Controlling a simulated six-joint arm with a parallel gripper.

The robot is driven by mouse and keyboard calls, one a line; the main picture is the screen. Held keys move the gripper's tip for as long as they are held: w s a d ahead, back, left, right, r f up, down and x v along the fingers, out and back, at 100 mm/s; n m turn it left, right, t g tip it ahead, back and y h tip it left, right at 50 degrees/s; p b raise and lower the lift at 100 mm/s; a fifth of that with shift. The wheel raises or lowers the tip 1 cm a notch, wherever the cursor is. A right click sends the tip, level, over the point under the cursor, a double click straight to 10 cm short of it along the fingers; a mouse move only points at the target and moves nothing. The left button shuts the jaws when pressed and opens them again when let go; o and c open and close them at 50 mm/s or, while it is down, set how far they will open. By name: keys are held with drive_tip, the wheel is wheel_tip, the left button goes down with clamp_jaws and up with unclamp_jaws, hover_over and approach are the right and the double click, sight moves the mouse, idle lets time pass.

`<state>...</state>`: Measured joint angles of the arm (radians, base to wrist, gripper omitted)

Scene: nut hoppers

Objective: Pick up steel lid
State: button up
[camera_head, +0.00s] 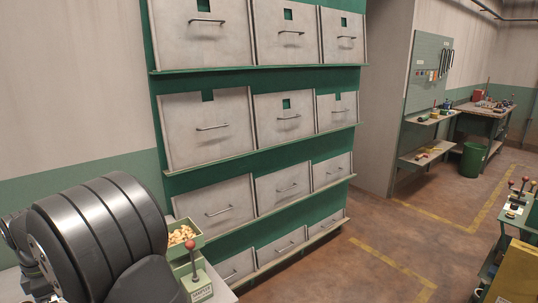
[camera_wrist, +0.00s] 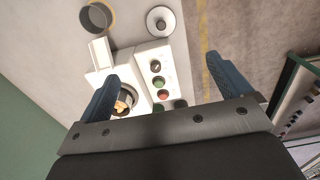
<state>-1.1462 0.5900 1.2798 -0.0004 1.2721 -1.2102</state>
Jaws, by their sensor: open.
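In the wrist view, a pale round disc with a dark central knob, which looks like the steel lid (camera_wrist: 161,21), lies near the top centre. It is beyond my gripper (camera_wrist: 162,66), apart from both fingers. My gripper is open, its two blue fingers spread wide with nothing held between them. In the head view I cannot make out the lid, and the gripper is not visible; my dark arm fills the lower left.
The wrist view shows a white machine (camera_wrist: 157,56) with buttons, a round open pot (camera_wrist: 97,17), and a bowl of nuts (camera_wrist: 124,103) partly behind the left finger. In the head view, a green nut bin (camera_head: 189,247) stands before steel-fronted hoppers (camera_head: 207,128). Open floor (camera_head: 390,235) lies right.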

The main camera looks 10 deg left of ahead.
drive_tip(key=shift+c, duration=1.4)
drive_tip(key=f+n, duration=0.2)
drive_tip(key=f, duration=0.3)
drive_tip(key=f+n, duration=0.2)
drive_tip(key=f, duration=0.3)
drive_tip(key=f+n, duration=0.2)
drive_tip(key=f, duration=0.3)
drive_tip(key=shift+w+d+n, duration=0.15)
drive_tip(key=shift+w+n, duration=0.05)
drive_tip(key=shift+n, duration=0.2)
drive_tip(key=f, duration=0.5)
drive_tip(key=shift+d+f, duration=0.1)
drive_tip(key=shift+d, duration=0.1)
drive_tip(key=c, duration=0.8)
drive_tip(key=shift+o, duration=0.2)
